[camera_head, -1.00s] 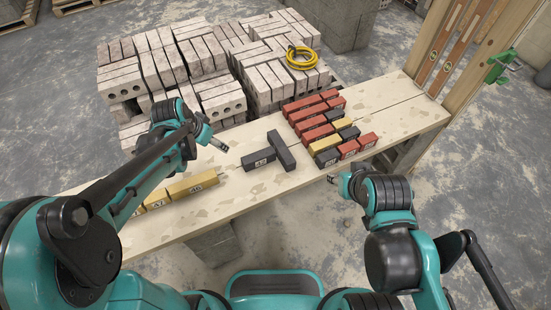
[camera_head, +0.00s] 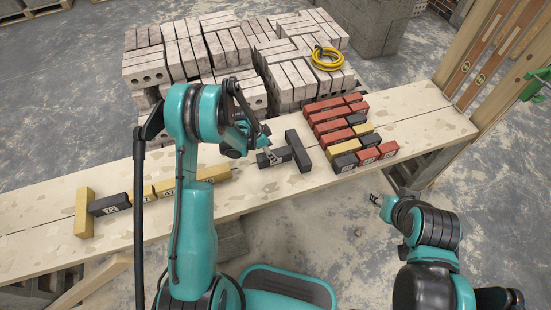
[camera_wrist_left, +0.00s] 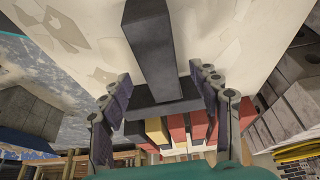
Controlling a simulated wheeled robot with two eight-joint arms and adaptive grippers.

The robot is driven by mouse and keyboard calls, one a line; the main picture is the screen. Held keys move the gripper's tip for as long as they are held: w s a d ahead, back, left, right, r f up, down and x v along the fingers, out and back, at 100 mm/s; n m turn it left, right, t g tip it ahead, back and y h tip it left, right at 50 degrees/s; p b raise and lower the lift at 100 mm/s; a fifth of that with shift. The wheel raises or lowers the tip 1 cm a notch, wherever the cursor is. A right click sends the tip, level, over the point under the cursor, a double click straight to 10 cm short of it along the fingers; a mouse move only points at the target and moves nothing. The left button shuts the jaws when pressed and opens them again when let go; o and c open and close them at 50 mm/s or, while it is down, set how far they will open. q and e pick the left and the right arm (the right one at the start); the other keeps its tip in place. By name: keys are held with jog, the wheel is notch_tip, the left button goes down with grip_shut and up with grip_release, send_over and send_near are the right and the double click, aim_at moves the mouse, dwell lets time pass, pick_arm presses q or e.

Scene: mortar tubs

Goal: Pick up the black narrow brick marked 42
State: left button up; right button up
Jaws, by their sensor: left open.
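A black narrow brick (camera_head: 272,160) with a white number that looks like 42 lies on the plank table. Its right end meets the side of a second black brick (camera_head: 298,150) in a T. My left gripper (camera_head: 268,154) is open and empty just over the numbered brick, partly covering it. In the left wrist view the stem of the T (camera_wrist_left: 150,45) runs up between the open fingers (camera_wrist_left: 158,75), and the crossbar brick (camera_wrist_left: 160,112) lies across below it. Contact cannot be told. My right gripper (camera_head: 374,198) is off the table's front edge; its jaws are too small to read.
Red, yellow and black bricks (camera_head: 330,127) stand in rows right of the T. At the left are a yellow brick (camera_head: 85,212), another black brick (camera_head: 110,205) and more yellow ones. Pale block stacks (camera_head: 205,50) with a yellow hose (camera_head: 327,59) stand behind the table (camera_head: 420,110).

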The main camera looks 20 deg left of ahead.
pick_arm(q)
jog(key=b+x, duration=0.2)
jog(key=x, duration=0.2)
jog(key=shift+f, duration=0.4)
jog(key=shift+r, duration=0.15)
grip_shut()
jog(key=shift+r, duration=0.1)
